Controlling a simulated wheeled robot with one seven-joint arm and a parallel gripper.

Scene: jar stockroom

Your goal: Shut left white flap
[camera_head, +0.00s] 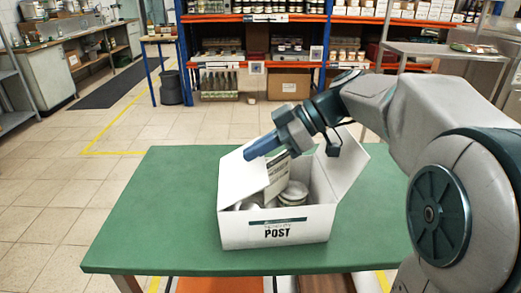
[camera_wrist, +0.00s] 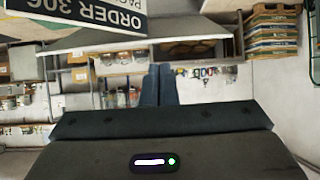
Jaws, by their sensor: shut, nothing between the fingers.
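A white box (camera_head: 250,236) marked POST stands on the green table (camera_head: 150,215) in the head view, its top open. Its left white flap (camera_head: 234,180) stands up at the left side, raised. The right flap (camera_head: 345,165) stands up and leans outward. My gripper (camera_head: 250,153) is shut and empty, above the box near the top of the left flap; I cannot tell whether it touches it. The closed fingers (camera_wrist: 159,85) also show in the wrist view. My fingers and wrist hide part of the box's back side.
Several jars (camera_head: 292,193) and a printed card (camera_head: 277,176) are in the box. The card, reading ORDER 306, shows upside down in the wrist view (camera_wrist: 85,14). The table is clear left of the box. Shelves (camera_head: 255,55) stand well behind.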

